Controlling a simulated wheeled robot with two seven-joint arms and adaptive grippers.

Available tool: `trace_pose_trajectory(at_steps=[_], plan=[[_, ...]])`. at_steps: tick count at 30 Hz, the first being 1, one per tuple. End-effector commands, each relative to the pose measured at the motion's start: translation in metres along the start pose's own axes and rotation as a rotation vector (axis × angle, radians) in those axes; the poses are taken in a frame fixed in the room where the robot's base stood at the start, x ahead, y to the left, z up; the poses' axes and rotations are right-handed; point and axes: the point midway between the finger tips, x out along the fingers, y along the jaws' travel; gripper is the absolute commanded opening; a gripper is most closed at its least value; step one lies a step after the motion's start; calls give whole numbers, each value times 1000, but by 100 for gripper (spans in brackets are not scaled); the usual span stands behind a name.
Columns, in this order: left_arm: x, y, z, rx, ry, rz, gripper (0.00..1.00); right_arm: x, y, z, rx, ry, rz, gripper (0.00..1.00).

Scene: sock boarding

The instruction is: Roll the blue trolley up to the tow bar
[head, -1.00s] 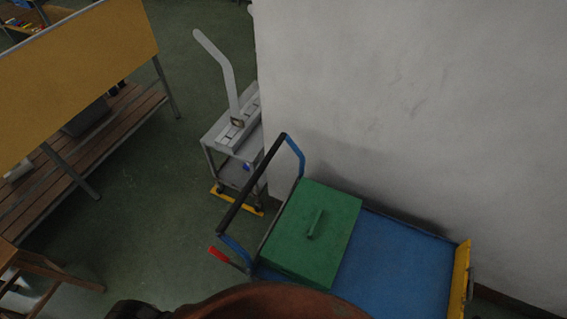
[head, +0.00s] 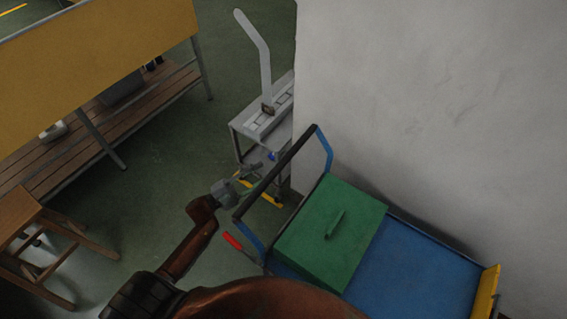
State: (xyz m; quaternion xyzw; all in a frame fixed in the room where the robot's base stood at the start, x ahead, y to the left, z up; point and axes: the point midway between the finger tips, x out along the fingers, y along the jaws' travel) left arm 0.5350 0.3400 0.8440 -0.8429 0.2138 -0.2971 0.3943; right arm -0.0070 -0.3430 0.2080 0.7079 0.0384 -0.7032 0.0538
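The blue trolley (head: 420,265) stands along the grey wall, with a green lidded box (head: 330,230) on its deck. Its push handle, a black bar (head: 276,172) on blue uprights, is at its left end. A red-tipped lever (head: 233,241) sticks out below the handle. A yellow end plate (head: 484,293) is at its right end. My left gripper (head: 257,177) is just left of the black bar, its fingers spread and seemingly empty. Contact with the bar cannot be told. My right gripper is out of view. I cannot identify a tow bar.
A grey cart (head: 262,122) with an upright pale form (head: 256,48) stands by the wall corner, yellow strip at its base. A wooden stool (head: 42,240) and a slatted bench (head: 110,125) with a yellow panel (head: 95,55) are left. Green floor between is clear.

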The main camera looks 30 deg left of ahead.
Motion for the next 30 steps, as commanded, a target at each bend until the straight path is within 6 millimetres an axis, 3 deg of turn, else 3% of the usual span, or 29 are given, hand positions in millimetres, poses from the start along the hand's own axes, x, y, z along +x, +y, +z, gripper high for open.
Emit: trace_pose_trajectory(at_steps=[3,6,21,30], plan=[[12,-16,-34,59,115,9,36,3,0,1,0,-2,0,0],[20,-22,-46,79,154,12,36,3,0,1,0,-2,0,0],[86,-21,-57,79,156,11,36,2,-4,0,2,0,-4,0],[93,-20,-58,78,155,12,36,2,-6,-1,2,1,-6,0]])
